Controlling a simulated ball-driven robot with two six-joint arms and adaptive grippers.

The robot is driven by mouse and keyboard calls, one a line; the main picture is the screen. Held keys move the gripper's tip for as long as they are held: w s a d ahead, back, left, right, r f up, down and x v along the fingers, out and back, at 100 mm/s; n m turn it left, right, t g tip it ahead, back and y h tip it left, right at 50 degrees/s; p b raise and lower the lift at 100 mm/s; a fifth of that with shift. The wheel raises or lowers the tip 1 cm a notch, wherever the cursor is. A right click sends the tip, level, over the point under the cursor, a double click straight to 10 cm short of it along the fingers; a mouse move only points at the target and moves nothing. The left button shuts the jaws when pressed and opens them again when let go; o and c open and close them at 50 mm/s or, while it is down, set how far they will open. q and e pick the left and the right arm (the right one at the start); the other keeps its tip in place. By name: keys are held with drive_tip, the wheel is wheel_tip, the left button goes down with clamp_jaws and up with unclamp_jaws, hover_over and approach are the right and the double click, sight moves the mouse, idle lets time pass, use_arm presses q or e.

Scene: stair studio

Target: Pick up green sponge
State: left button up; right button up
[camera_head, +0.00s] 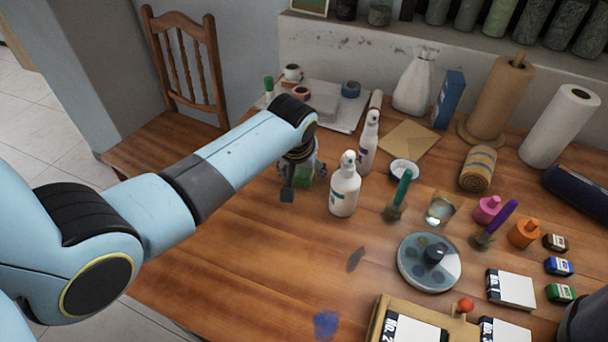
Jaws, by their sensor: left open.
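The green sponge (304,178) is a small green block on the wooden table, left of the white spray bottles. My left gripper (304,186) points down over it from the end of the light blue arm. The jaws are open, with one dark finger left of the sponge and another on its right. The arm and fingers hide part of the sponge, and I cannot tell whether the fingers touch it. My right gripper is not in view.
White bottles (345,186) stand just right of the left gripper. A round palette (429,262), brushes and paint pots crowd the right. The table's front left is mostly clear. A wooden chair (187,60) stands behind.

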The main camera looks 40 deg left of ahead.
sight(303, 172)
use_arm(q)
drive_tip(key=c, duration=0.9)
wheel_tip(303, 172, up, 10)
drive_tip(key=shift+p, duration=0.6)
drive_tip(key=shift+o, duration=1)
drive_tip(key=c, duration=0.4)
